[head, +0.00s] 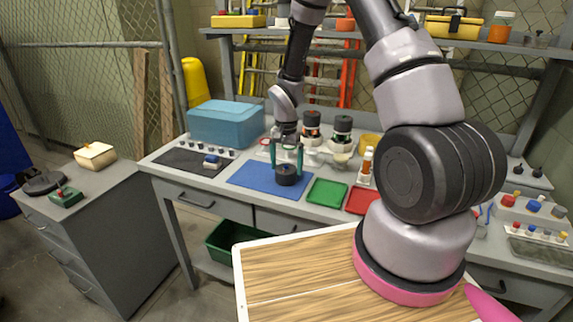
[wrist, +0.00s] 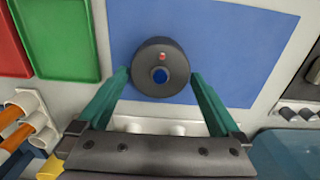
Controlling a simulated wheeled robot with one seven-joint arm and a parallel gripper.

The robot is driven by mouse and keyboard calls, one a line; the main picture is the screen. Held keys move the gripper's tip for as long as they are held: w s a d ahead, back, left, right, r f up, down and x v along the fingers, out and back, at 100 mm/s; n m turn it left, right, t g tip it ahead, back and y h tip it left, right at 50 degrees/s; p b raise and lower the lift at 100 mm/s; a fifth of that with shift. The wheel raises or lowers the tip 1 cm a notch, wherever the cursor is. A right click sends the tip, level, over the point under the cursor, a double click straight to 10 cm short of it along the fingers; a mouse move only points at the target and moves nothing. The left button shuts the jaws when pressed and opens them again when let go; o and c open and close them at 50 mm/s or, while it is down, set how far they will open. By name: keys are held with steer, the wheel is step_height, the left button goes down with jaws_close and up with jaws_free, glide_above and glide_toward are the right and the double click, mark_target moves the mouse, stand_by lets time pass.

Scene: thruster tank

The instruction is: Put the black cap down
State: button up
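The black cap (head: 287,176) is a short dark cylinder on the blue mat (head: 245,178), near the mat's right side in the head view. In the wrist view the cap (wrist: 160,76) shows from above, with a blue round centre and a small red dot. My gripper (head: 287,165) points down over it with teal fingers. In the wrist view the gripper (wrist: 160,78) has one fingertip on each side of the cap, with a thin gap showing at both sides. The cap looks upright. Its underside is hidden.
A green tray (head: 327,193) and a red tray (head: 362,201) lie right of the mat. A dark pad (head: 193,161) and a blue box (head: 226,123) are to the left. Black-topped jars (head: 342,128) stand behind. The mat's left part is clear.

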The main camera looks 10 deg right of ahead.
steer(key=shift+r, duration=0.1)
step_height(320, 180, up, 13)
stand_by(0.5)
